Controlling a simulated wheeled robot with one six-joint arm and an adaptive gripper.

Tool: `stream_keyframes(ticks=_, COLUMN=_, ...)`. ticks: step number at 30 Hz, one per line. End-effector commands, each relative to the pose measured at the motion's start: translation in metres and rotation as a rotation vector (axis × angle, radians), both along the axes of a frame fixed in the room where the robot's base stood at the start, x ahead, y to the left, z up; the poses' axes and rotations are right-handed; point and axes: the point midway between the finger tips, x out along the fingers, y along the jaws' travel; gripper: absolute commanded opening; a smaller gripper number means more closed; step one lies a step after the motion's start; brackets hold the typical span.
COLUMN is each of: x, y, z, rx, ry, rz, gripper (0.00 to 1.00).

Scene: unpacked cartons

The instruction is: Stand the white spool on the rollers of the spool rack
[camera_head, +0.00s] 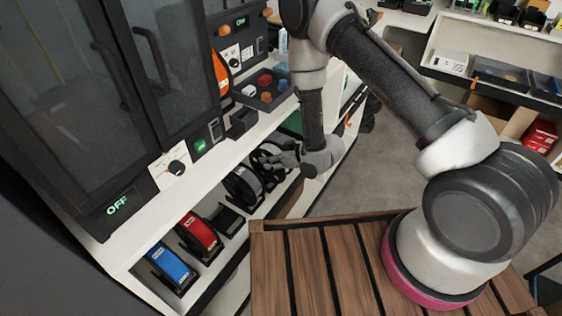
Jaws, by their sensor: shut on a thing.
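My gripper (286,157) reaches down to the lower shelf from the right and is shut on a spool with black rims, which I take to be the white spool (266,161). Its fingertips are small and partly hidden against the spool, and little of the white winding shows. The spool is upright, at the far end of the row of spools. A low black stand, seemingly an empty place of the spool rack (228,220), sits between the red and grey spools. I cannot make out its rollers, nor whether the held spool touches anything below.
A blue spool (171,266), a red spool (200,234) and a grey spool (243,187) stand along the lower shelf. The white counter (228,152) overhangs them, with cabinets and a tray of coloured blocks (265,88) above. Grey floor lies open to the right.

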Motion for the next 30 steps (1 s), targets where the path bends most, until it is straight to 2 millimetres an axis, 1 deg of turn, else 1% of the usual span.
stream_keyframes(ticks=3, x=0.009, y=0.012, z=0.001, rx=0.002, ry=-0.004, rz=0.003, gripper=0.09)
stream_keyframes(ticks=12, x=0.03, y=0.039, z=-0.001, rx=0.001, ry=-0.002, rz=0.001, gripper=0.09)
stream_keyframes(ticks=15, x=0.028, y=0.037, z=-0.014, rx=0.0, ry=0.0, rz=0.0, gripper=0.09)
stream_keyframes(ticks=21, x=0.029, y=0.037, z=-0.027, rx=0.002, ry=-0.001, rz=0.0, gripper=0.09)
stream_keyframes(ticks=30, x=0.028, y=0.037, z=-0.032, rx=0.0, ry=-0.001, rz=0.001, gripper=0.09)
